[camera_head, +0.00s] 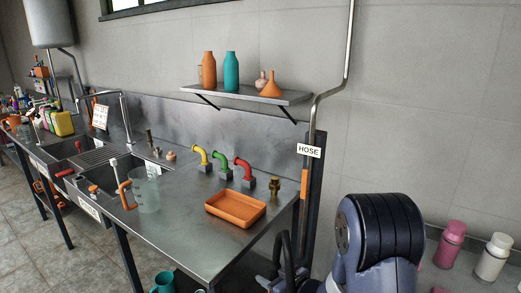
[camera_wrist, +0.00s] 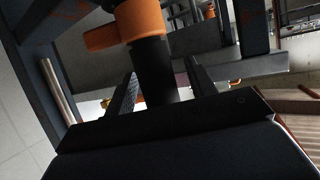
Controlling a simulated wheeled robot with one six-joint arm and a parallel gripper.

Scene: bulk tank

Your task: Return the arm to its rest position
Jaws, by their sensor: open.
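My gripper (camera_wrist: 160,72) shows in the wrist view with its two dark fingers apart. A black cylinder (camera_wrist: 153,62) with an orange collar (camera_wrist: 125,28) stands in the view between and beyond the fingers. I cannot tell whether the fingers touch it. In the head view my arm (camera_head: 378,240) is at the lower right, in front of the bench's right end. My gripper cannot be made out clearly there.
A steel bench (camera_head: 185,222) with sinks runs left, carrying an orange tray (camera_head: 236,222), a clear jug (camera_head: 147,190) and coloured taps. A vertical pipe with a HOSE sign (camera_head: 309,150) stands at its right end. Pink (camera_head: 450,245) and white bottles (camera_head: 492,258) stand right of my arm.

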